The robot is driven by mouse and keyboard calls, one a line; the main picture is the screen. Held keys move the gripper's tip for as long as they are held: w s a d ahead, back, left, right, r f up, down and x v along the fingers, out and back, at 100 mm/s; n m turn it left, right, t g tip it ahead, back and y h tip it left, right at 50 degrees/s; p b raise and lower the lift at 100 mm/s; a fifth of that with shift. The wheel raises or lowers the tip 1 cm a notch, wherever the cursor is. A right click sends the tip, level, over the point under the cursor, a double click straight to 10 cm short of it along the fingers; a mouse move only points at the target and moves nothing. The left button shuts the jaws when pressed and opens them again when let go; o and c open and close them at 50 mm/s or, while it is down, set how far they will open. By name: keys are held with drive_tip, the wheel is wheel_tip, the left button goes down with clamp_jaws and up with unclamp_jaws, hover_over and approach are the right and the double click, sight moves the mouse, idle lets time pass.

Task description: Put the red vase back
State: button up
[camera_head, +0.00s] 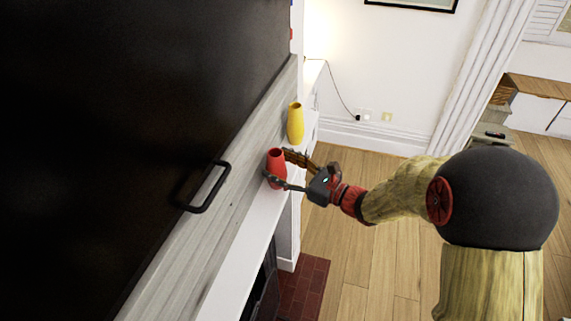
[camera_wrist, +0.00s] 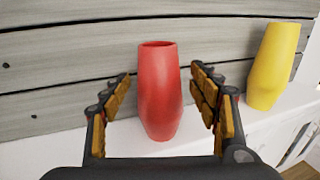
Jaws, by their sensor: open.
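The red vase (camera_head: 276,168) stands upright on the white mantel shelf (camera_head: 244,240), close to the grey plank wall. In the wrist view the red vase (camera_wrist: 159,92) is between the two fingers, with a gap on each side. My gripper (camera_head: 287,172) is open around the vase; its fingers also show in the wrist view (camera_wrist: 162,108). The vase's base is visible on the shelf in the wrist view.
A yellow vase (camera_head: 295,123) stands on the shelf beyond the red one, and to its right in the wrist view (camera_wrist: 273,66). A large black panel (camera_head: 130,110) with a handle (camera_head: 207,188) is at left. Red brick hearth (camera_head: 304,287) and open wood floor lie below.

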drive_tip(key=v, duration=1.1)
drive_tip(key=s+a+r+n+g+h, duration=0.1)
drive_tip(key=s+a+n+g+h, duration=0.2)
drive_tip(key=s+n+g, duration=0.35)
drive_tip(key=s+a+n+g+h, duration=0.2)
drive_tip(key=s+a+n+g, duration=0.15)
drive_tip(key=s+n, duration=0.55)
drive_tip(key=s+d+r+n+t+h+b, duration=0.1)
drive_tip(key=s+d+n+t+h, duration=0.1)
drive_tip(key=d+n+h, duration=0.2)
drive_tip(key=s+d+r+n+t+h+b, duration=0.1)
drive_tip(key=s+d+n+t+h, duration=0.1)
drive_tip(key=d+n+h, duration=0.3)
drive_tip(key=shift+s+d+r+n+t+b, duration=0.45)
drive_tip(key=shift+d+n, duration=0.2)
drive_tip(key=shift+d, duration=1.75)
drive_tip(key=shift+f, duration=0.1)
